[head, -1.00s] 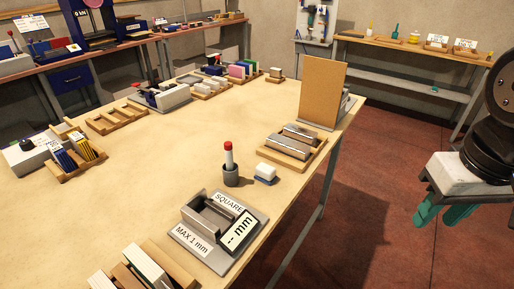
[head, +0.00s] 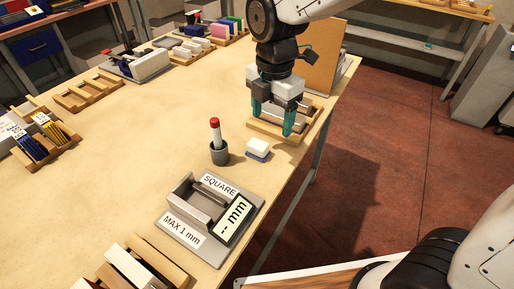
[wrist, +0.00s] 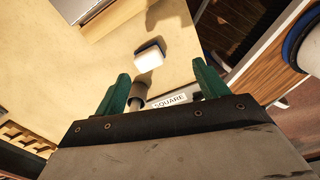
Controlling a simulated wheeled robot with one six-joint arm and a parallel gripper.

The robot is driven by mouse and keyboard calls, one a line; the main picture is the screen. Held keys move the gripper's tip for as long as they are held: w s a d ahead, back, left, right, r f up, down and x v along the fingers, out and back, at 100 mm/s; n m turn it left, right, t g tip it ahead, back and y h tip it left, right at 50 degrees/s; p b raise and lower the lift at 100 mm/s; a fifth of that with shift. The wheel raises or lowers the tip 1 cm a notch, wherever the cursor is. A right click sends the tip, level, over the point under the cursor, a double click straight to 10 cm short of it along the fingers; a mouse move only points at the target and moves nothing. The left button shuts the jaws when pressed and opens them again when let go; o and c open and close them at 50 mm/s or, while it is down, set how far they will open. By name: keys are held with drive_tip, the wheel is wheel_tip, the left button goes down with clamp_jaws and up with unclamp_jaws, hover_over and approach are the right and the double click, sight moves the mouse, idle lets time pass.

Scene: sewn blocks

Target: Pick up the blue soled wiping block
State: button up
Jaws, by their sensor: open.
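The wiping block (head: 258,147) is white on top with a blue sole underneath. It lies on the table near its right edge, beside the marker cup, in the head view. It also shows in the wrist view (wrist: 149,56), beyond the fingertips, mostly as its white top. My gripper (head: 271,124) has teal fingers spread apart with nothing between them. It hangs above the wooden tray, behind the block and apart from it.
A grey cup (head: 219,153) with a red-capped marker (head: 214,130) stands just left of the block. A gauge on a plate (head: 210,218) sits in front. The wooden tray (head: 265,130) with metal bars lies under my gripper. Bare table (head: 130,150) spreads to the left.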

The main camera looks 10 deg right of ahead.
sight(258, 143)
drive_tip(key=a+f+n, duration=0.1)
drive_tip(key=w+a+f+n, duration=0.1)
drive_tip(key=a+n, duration=0.1)
drive_tip(key=shift+f, duration=0.3)
wheel_tip(258, 143, down, 7)
drive_tip(key=shift+w+d+f, duration=0.1)
drive_tip(key=shift+c, duration=0.3)
drive_tip(key=c, duration=0.9)
